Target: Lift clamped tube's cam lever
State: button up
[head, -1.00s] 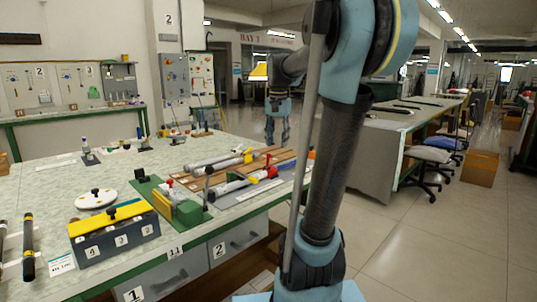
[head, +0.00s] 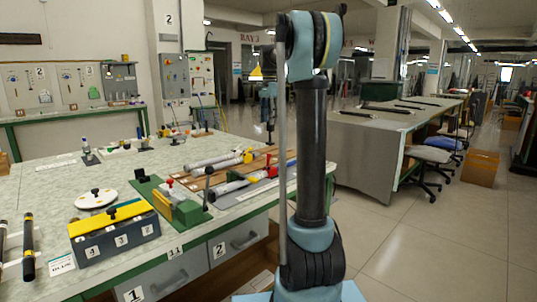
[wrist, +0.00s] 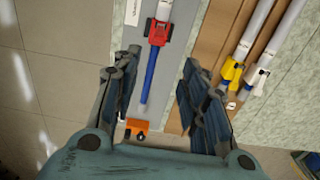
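In the wrist view, a pale tube (wrist: 166,9) lies on a grey strip and runs into a red clamp (wrist: 157,32) with black side parts. A blue rod-like piece (wrist: 150,80) extends from the clamp toward my palm; I cannot tell whether it is the cam lever. My gripper (wrist: 158,75) is open and empty, its fingers on either side of the blue piece and apart from it. In the head view, the red clamp (head: 271,171) shows near the bench's right edge. My gripper (head: 270,132) hangs above the bench's far side, small and partly hidden by my arm.
An orange block (wrist: 136,126) sits close to my palm. In the head view, a green fixture (head: 170,202) and a yellow-topped box (head: 113,232) stand nearer on the bench (head: 60,190).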

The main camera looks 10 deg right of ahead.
send_near(268, 161)
jog(key=f, duration=0.5)
jog(key=shift+w+d+f, duration=0.15)
jog(key=shift+w+d, duration=0.1)
jog(key=shift+w, duration=0.1)
grip_shut()
